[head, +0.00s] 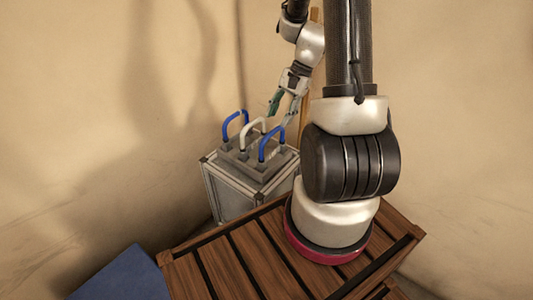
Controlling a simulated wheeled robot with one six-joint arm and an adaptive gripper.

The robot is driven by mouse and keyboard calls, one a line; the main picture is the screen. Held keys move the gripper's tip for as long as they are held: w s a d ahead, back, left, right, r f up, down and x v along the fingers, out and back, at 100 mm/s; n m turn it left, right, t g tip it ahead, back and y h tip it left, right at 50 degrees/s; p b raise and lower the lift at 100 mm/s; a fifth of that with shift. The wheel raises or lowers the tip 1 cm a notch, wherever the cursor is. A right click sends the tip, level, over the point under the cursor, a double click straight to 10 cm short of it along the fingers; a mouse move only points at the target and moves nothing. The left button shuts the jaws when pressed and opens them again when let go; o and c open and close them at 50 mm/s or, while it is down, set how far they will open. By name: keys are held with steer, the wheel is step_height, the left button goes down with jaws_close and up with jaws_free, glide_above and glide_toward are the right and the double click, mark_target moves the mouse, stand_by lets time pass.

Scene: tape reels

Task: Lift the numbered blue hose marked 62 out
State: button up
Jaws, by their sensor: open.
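Two blue hoses, bent like handles, stand up from the top of a grey metal-framed box (235,195). One blue hose (227,127) is at the back left and the other blue hose (262,148) is at the front right. A white hose (247,128) of the same shape stands between them. No number can be read on any of them, so I cannot tell which is marked 62. My gripper (281,110) is open and empty, pointing down just above and to the right of the front right blue hose. Their exact gap is unclear.
The hoses stand close together, with little room between them. A wall (90,130) rises behind and to the left of the box. A blue flat-sided object (122,278) lies low at the bottom left. An upright wooden post (304,112) stands behind my gripper.

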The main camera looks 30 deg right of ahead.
mark_target(273, 131)
steer(key=x, duration=0.7)
steer(key=shift+w+f, duration=0.1)
steer(key=shift+f, duration=0.35)
steer(key=shift+c, duration=0.3)
jaws_close()
